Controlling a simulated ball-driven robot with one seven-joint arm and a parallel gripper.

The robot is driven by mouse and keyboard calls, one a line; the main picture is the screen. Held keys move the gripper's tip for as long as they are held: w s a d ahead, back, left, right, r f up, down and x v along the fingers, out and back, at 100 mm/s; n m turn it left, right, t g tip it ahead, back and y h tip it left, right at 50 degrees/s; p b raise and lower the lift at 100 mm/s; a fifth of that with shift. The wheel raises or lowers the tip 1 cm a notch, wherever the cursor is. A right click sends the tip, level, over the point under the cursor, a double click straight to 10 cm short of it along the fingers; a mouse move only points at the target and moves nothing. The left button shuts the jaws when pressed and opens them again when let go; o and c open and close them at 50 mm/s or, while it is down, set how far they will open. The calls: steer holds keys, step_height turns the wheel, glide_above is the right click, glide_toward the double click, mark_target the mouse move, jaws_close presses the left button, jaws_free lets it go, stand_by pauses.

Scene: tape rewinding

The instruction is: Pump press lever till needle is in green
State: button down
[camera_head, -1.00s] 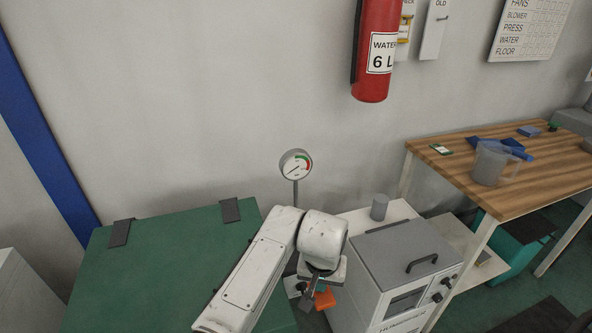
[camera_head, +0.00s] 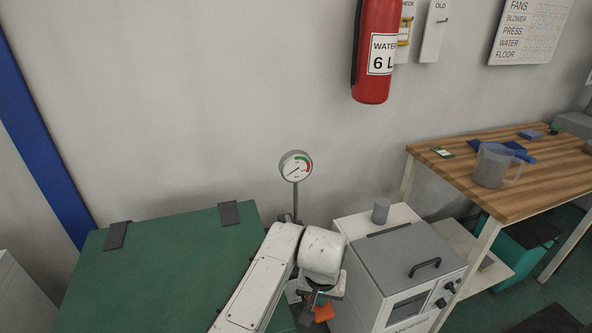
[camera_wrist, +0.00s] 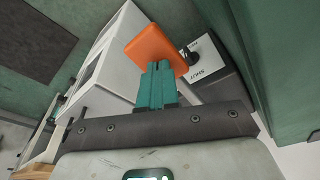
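A round pressure gauge (camera_head: 295,167) stands on a thin post against the wall. Its dark needle points to the lower left, away from the green band at the upper right; a red band follows on the right. An orange handle or pad (camera_wrist: 156,45), likely the press lever's, shows in the wrist view and low in the head view (camera_head: 323,313). My gripper (camera_wrist: 158,66) has its teal fingers close together, with the tips over the near face of the orange piece. I cannot tell whether they touch it. The lever's arm is mostly hidden.
A dark block with a white "SHUT" label (camera_wrist: 205,65) and black knob lies beside the orange piece. A green-topped surface (camera_head: 165,262) is left. A grey-lidded machine (camera_head: 408,262) stands close right, with a wooden table (camera_head: 500,185) beyond. A fire extinguisher (camera_head: 376,50) hangs above.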

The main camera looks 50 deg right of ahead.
step_height(320, 180, up, 12)
steer(key=p, duration=1)
steer(key=shift+f, duration=0.2)
steer(key=shift+f+b, duration=3.15)
steer(key=shift+f, duration=1.8)
steer(key=shift+f+b, duration=0.65)
steer(key=shift+f, duration=0.3)
step_height(320, 180, up, 12)
steer(key=p, duration=1)
